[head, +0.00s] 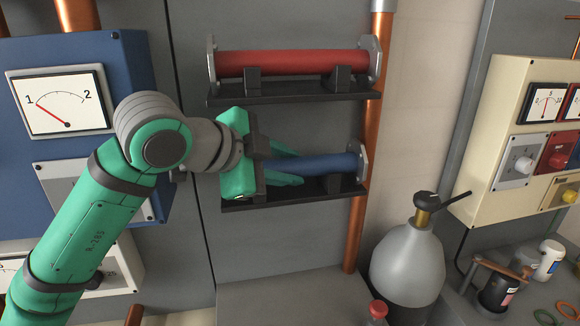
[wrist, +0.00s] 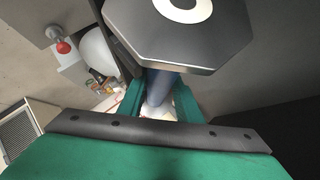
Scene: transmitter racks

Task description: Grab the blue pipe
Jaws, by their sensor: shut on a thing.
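The blue pipe (head: 325,163) lies level on the lower black shelf bracket (head: 290,198) in the head view, with a grey flange at its right end. Its left part is hidden behind my gripper (head: 288,168). My green fingers are shut on the pipe, one above and one below it in the picture. In the wrist view the pipe (wrist: 160,88) shows between my gripper's fingers (wrist: 158,102), partly hidden behind a dark hexagonal flange (wrist: 185,35) with a white ring. I cannot tell whether the pipe is lifted off its supports.
A red pipe (head: 292,63) rests on the upper black shelf (head: 295,93), just above. A copper pipe (head: 366,170) runs vertically close to the right. A blue gauge cabinet (head: 80,130) stands left. A grey gas bottle (head: 408,265) stands lower right.

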